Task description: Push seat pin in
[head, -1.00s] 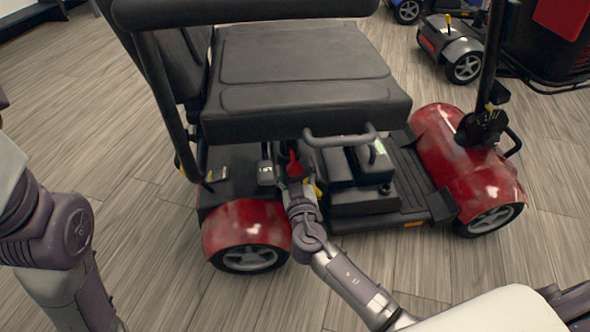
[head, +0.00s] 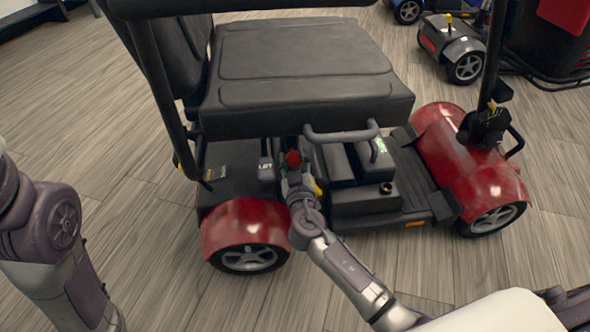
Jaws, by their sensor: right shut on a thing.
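The red and black scooter stands side-on with its black padded seat (head: 302,75) in place. Under the seat, by the seat post, is a red knob (head: 293,158), which I take to be the seat pin. My right gripper (head: 292,170) reaches in under the seat from the front and is shut on the red knob. Its fingertips are small and partly hidden there, and how deep the pin sits cannot be seen. My left arm shows at the left edge, but its gripper is out of view.
A grey handle bar (head: 342,135) and a black battery box (head: 362,190) are just right of my right gripper. The red rear fender (head: 245,226) is below left. The black tiller (head: 490,80) rises at right. More scooters stand at the back right. The wooden floor in front is clear.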

